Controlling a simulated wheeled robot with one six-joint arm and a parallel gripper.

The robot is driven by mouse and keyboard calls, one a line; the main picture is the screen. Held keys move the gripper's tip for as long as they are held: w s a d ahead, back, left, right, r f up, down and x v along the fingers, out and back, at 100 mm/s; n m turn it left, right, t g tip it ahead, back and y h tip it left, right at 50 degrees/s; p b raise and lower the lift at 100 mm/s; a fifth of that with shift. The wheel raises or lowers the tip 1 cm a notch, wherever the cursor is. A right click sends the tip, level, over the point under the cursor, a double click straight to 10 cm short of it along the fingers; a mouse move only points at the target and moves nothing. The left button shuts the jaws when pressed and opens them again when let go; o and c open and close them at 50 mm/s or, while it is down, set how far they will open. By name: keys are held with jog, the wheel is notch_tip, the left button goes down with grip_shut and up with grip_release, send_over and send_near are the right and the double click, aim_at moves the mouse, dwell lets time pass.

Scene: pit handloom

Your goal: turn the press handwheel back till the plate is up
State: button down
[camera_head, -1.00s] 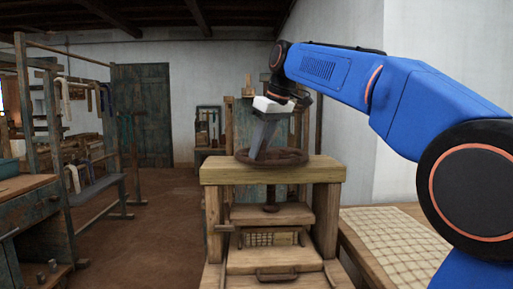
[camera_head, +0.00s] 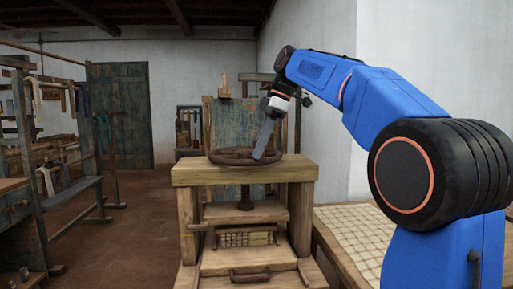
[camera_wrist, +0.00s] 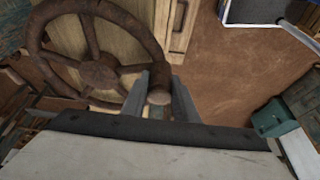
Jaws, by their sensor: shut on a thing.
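The brown press handwheel (camera_head: 228,159) lies flat on top of the wooden press frame (camera_head: 200,176). My gripper (camera_head: 260,155) reaches down to the right part of its rim with tilted fingers. In the wrist view the spoked handwheel (camera_wrist: 98,74) fills the upper left. There my gripper (camera_wrist: 158,88) is shut on the handwheel, with a round brown end of it between the two grey fingers. The wooden press plate (camera_head: 245,212) hangs below the screw, inside the frame. A visible gap separates it from the bed (camera_head: 248,262); a gridded piece shows in that gap.
A table with gridded cloth (camera_head: 355,235) stands right of the press. A loom frame (camera_head: 45,150) and bench stand at the left. The brown floor (camera_head: 130,235) between them is open. A white wall (camera_head: 325,110) rises behind my arm.

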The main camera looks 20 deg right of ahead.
jog(key=shift+d, duration=0.2)
dwell(0.3)
jog(key=c, duration=1.4)
grip_release()
jog(key=v, duration=0.7)
jog(key=shift+r, duration=0.2)
jog(key=shift+d, duration=0.1)
